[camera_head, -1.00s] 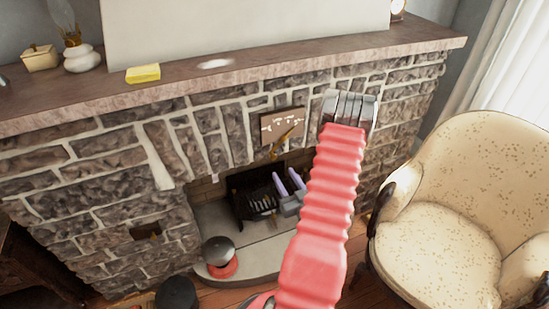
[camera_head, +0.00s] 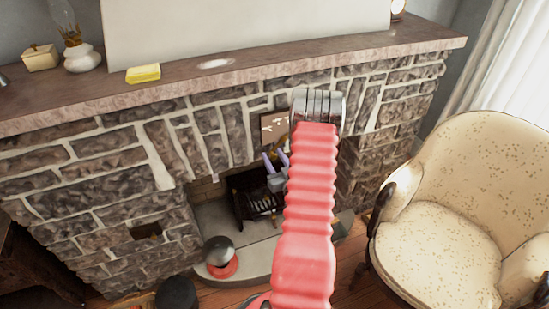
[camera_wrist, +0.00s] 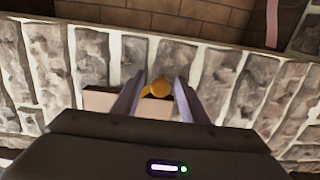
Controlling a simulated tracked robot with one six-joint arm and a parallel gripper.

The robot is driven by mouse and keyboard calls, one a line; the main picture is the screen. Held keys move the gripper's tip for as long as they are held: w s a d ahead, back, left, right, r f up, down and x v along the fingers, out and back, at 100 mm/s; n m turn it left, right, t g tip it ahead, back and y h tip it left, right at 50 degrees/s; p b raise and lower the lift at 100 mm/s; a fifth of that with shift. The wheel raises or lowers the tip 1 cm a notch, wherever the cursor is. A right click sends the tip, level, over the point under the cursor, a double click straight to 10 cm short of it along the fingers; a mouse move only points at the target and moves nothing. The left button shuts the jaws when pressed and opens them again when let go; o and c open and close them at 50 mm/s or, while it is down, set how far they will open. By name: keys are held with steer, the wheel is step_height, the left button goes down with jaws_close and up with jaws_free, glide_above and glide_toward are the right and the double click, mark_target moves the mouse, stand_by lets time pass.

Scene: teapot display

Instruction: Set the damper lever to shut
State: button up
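The damper lever shows in the wrist view as a yellow-gold rounded end (camera_wrist: 160,87) in front of a pale plate (camera_wrist: 100,101). In the head view the plate (camera_head: 272,126) is on the stone above the firebox opening, and the lever is mostly hidden by my arm. My gripper (camera_head: 275,157) has two purple fingers, held apart just below the plate. In the wrist view the fingers of my gripper (camera_wrist: 159,78) stand on either side of the lever's end. Whether either finger touches it I cannot tell.
The stone fireplace wall (camera_head: 95,188) is close ahead, with the mantel shelf (camera_head: 240,72) above. A dark grate (camera_head: 255,203) sits in the firebox. A cream armchair (camera_head: 440,240) stands at the right. A dark round-topped object (camera_head: 219,250) is on the hearth.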

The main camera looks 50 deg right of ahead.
steer(key=shift+c, duration=0.6)
jaws_close()
steer(key=shift+d, duration=0.2)
steer(key=shift+a, duration=0.15)
